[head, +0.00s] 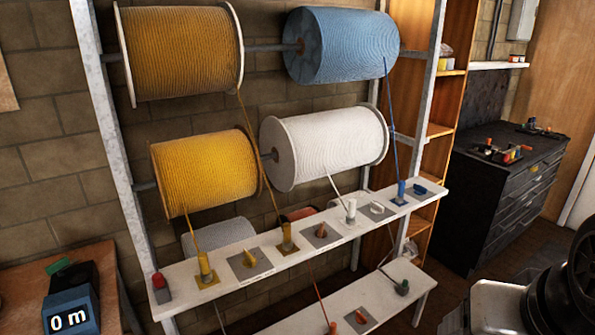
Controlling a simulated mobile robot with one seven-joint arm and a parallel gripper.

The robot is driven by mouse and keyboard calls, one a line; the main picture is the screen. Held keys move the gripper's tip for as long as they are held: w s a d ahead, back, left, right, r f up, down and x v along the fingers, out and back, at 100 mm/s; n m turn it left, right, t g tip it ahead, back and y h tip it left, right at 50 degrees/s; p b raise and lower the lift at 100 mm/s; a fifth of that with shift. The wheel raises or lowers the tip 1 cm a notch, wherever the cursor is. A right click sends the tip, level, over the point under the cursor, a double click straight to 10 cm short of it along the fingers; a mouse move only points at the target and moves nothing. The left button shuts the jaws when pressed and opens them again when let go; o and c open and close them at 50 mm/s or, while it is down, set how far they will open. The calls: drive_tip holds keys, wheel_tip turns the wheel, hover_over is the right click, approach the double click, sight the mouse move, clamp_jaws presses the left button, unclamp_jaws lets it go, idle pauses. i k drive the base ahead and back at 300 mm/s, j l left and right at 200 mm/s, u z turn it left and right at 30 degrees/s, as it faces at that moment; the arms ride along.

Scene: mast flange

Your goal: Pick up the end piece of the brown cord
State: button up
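The brown cord runs from the ochre-brown spool (180,50) at the upper left, down to a brownish-yellow guide (287,238) on the white shelf. Just right of that guide, a small orange-brown end piece (320,231) rests on a grey square pad (322,238) on the shelf. It appears to be the brown cord's end piece; the cord's link to it is too small to make out. My gripper is not in view, and nothing is seen touching the end piece.
The white shelf (180,293) also carries yellow (249,255), white (376,208) and blue (420,189) end pieces. A red-topped piece (160,283) stands at its left end. Spools hang behind; a lower shelf (290,326) is below.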

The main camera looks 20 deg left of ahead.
sight(288, 242)
drive_tip(key=u, duration=2.8)
drive_tip(key=z, duration=1.8)
drive_tip(key=i+l+u, duration=0.95)
drive_tip(key=l+u, duration=0.2)
drive_tip(key=l, duration=0.1)
